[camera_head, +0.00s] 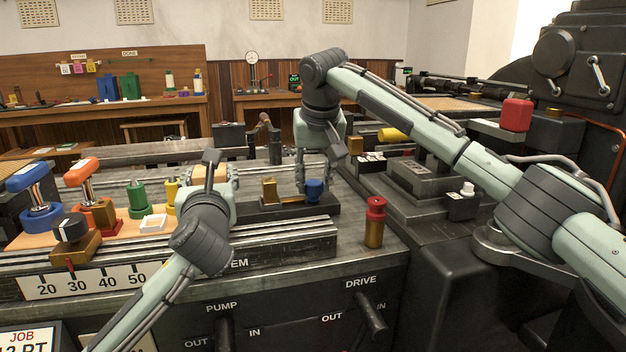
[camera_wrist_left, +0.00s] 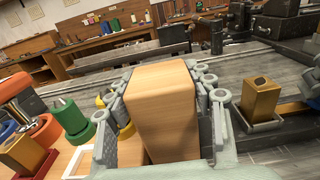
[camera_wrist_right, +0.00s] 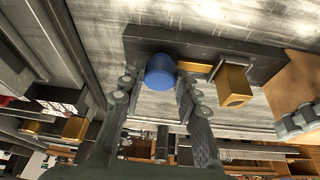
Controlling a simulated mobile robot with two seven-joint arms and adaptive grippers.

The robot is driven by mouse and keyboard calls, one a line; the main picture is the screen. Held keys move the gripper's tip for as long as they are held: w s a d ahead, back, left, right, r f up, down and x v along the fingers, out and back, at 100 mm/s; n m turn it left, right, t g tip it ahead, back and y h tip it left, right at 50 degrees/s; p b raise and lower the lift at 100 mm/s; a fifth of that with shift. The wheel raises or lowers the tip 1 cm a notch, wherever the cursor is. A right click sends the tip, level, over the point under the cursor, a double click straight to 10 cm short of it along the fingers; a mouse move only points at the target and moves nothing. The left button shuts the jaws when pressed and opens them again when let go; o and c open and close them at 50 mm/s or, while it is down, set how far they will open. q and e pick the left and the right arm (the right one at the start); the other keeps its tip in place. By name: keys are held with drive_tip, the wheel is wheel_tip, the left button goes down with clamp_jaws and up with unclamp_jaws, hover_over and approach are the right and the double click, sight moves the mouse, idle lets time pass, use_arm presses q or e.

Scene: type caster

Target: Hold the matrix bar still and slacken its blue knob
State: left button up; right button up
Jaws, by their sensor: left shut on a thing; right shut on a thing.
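The matrix bar appears to be the dark bar (camera_head: 325,207) with a brass block (camera_head: 269,190) and the blue knob (camera_head: 313,190) on it. A light wooden block (camera_wrist_left: 160,105) stands left of the brass block; its join to the bar is hidden. My left gripper (camera_wrist_left: 162,92) is shut on this wooden block, a finger on each side. My right gripper (camera_head: 314,178) points down at the bar's right end, shut on the blue knob. In the right wrist view the blue knob (camera_wrist_right: 160,72) sits between the fingertips, beside the brass block (camera_wrist_right: 234,84).
A red-topped brass cylinder (camera_head: 375,222) stands at the front right corner of the bench. Blue (camera_head: 40,213), orange (camera_head: 88,180) and green (camera_head: 138,200) pieces stand left of my left arm. A small white-topped box (camera_head: 463,203) lies to the right.

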drive_tip(key=shift+n, duration=0.4)
drive_tip(key=o, duration=1.2)
drive_tip(key=v, duration=1.2)
drive_tip(key=shift+d, duration=0.2)
